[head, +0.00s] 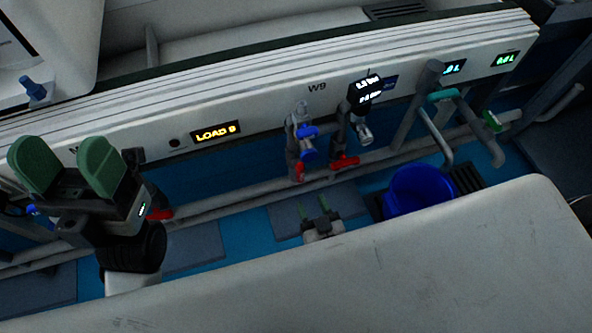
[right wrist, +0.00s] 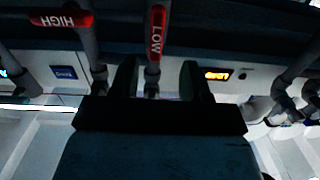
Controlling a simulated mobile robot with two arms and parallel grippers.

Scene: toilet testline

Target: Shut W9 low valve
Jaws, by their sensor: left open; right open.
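The W9 low valve has a red handle marked LOW (right wrist: 157,32), which points lengthwise along its pipe in the right wrist view. In the head view this handle (head: 299,171) is below the W9 label, left of the other red handle. The handle marked HIGH (right wrist: 60,19) lies crosswise to its pipe; it also shows in the head view (head: 345,162). My right gripper (head: 313,205) is open and empty, below the low valve in the head view. In the right wrist view its fingers (right wrist: 157,78) straddle the low pipe in the picture, apparently without touching. My left gripper (head: 68,162) is open and empty at the left.
A LOAD 9 display (head: 215,131) is on the white panel left of the valves. A blue bowl (head: 408,192) stands to the right on the floor. A long grey pipe (head: 235,199) runs below the panel. A large pale surface (head: 400,270) fills the foreground.

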